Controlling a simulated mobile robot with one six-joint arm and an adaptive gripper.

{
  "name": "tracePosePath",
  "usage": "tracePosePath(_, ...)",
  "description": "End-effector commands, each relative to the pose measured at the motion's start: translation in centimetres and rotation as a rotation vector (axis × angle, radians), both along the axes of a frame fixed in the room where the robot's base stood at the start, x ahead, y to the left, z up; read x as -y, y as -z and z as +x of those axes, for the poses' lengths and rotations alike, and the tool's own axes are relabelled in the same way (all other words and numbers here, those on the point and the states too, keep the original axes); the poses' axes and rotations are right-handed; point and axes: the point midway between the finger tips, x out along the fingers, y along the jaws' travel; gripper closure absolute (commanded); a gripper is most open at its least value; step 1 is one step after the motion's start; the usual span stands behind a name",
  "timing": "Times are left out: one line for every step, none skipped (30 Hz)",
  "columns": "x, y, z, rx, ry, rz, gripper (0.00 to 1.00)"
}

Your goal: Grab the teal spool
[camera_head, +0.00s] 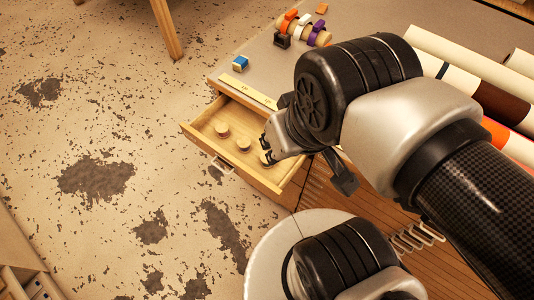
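I see no clearly teal spool in this view. The open wooden drawer (205,135) holds small round pale wooden pieces, one towards the left (222,130) and one in the middle (244,144). A third pale piece (264,158) is partly covered by a finger of my gripper. My gripper (266,149) points left over the right part of the drawer. Its two dark fingertips look apart, with nothing seen held between them. The arm hides the drawer's right end and part of the worktop.
A blue block (240,63) and a pale strip with small dots (248,91) lie near the worktop edge. A rack (306,30) with orange, white, purple and black pieces stands behind. Large rolls (465,60) lie at right. The floor at left is clear.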

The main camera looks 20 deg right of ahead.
Motion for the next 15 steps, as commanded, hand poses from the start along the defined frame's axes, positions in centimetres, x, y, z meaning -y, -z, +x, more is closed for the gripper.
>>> tracePosePath(0.0, 0.0, 0.0, 0.0, 0.0, 0.0, 0.73)
tracePosePath(0.0, 0.0, 0.0, 0.0, 0.0, 0.0, 0.73)
tracePosePath(0.0, 0.0, 0.0, 0.0, 0.0, 0.0, 0.73)
tracePosePath(0.0, 0.0, 0.0, 0.0, 0.0, 0.0, 0.72)
tracePosePath(0.0, 0.0, 0.0, 0.0, 0.0, 0.0, 0.7)
tracePosePath(0.0, 0.0, 0.1, -0.003, 0.002, 0.001, 0.67)
tracePosePath(0.0, 0.0, 0.3, -0.007, 0.004, 0.002, 0.65)
tracePosePath(0.1, 0.0, 0.5, -0.012, 0.008, 0.002, 0.63)
tracePosePath(0.1, 0.0, 1.0, -0.024, 0.015, 0.004, 0.6)
tracePosePath(0.2, 0.1, 1.5, -0.034, 0.021, 0.006, 0.58)
tracePosePath(0.2, 0.1, 2.1, -0.044, 0.028, 0.008, 0.56)
tracePosePath(0.3, 0.3, 3.0, -0.063, 0.042, 0.012, 0.54)
tracePosePath(0.4, 0.4, 3.8, -0.077, 0.053, 0.016, 0.52)
tracePosePath(0.6, 0.7, 4.7, -0.094, 0.065, 0.019, 0.5)
tracePosePath(0.7, 1.1, 5.9, -0.114, 0.081, 0.022, 0.47)
